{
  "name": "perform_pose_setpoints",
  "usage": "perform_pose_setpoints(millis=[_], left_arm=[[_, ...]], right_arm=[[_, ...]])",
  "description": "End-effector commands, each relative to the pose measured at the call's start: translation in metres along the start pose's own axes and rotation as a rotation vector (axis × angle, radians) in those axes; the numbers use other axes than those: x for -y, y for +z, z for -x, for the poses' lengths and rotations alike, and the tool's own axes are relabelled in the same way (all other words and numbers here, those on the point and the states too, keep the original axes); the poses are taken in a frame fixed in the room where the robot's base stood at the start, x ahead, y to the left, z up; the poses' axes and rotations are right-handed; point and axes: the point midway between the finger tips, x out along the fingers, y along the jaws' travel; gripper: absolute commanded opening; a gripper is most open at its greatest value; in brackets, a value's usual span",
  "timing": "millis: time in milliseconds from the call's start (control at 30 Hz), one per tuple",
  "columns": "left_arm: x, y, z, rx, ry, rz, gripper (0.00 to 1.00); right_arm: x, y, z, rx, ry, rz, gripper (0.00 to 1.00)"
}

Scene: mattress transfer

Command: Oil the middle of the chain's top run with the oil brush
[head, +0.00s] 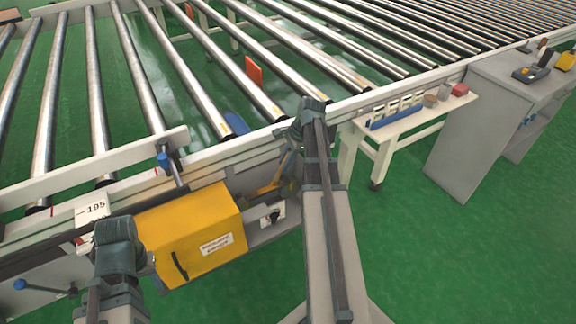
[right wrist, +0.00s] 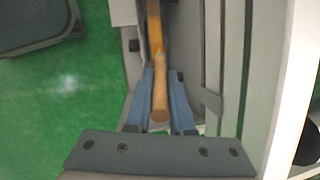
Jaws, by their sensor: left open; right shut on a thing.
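The oil brush, with a round wooden handle (right wrist: 160,100), is held between the two blue-grey fingers of my right gripper (right wrist: 160,80) in the right wrist view. The orange-yellow part beyond the handle points away from the gripper, into a narrow grey bay. An orange-yellow piece, likely the brush (head: 267,188), shows beside the yellow cover (head: 193,235) in the head view. The chain cannot be made out, and the brush's bristles are hidden. My left gripper (head: 118,240) is over the conveyor's near side, left of the cover; its fingers are mostly hidden.
A roller conveyor (head: 175,75) fills the back. A white side table (head: 420,118) holds small bottles in a blue rack (head: 397,112). A grey cabinet (head: 480,130) stands to its right. A blue-knobbed lever (head: 163,160) stands near the cover. Green floor is clear at front right.

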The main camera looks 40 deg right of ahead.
Motion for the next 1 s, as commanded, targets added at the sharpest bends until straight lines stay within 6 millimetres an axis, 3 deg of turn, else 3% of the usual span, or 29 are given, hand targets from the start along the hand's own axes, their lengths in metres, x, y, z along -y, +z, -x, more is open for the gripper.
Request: perform_pose_setpoints(millis=[167, 600, 1000], left_arm=[[0.0, 0.0, -0.001, 0.0, 0.0, 0.0, 0.47], [0.0, 0.0, 0.001, 0.0, 0.0, 0.0, 0.47], [0.0, 0.0, 0.001, 0.0, 0.0, 0.0, 0.47]], right_arm=[[0.015, 0.001, -0.003, -0.002, -0.002, 0.001, 0.0], [0.018, -0.011, 0.002, -0.004, -0.002, -0.001, 0.0], [0.004, -0.012, 0.004, -0.002, -0.001, -0.001, 0.0]])
